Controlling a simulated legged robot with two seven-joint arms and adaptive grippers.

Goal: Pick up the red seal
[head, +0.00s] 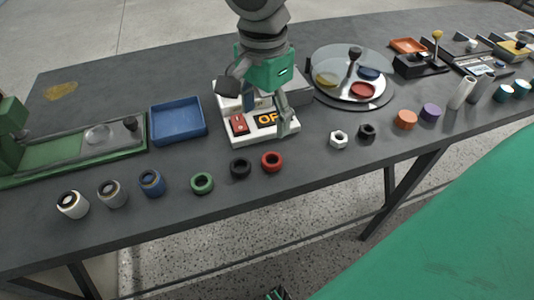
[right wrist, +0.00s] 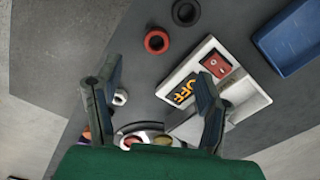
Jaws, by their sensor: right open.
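The red seal (head: 271,161) is a small red ring lying flat near the front edge of the dark table, just right of a black ring (head: 240,167). It also shows in the right wrist view (right wrist: 157,42), beyond the fingertips. My right gripper (head: 258,108) is open and empty above the white box with the OFF display. It is behind the red seal and apart from it. In the right wrist view the two fingers (right wrist: 150,85) are spread wide, with nothing between them.
The white OFF box (head: 229,132) with a red switch stands behind the rings. A green ring (head: 202,183) lies left, a white nut (head: 338,139) right. A blue tray (head: 178,121) and a round plate (head: 384,96) with coloured discs flank the box. Bare table surrounds the seal's front.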

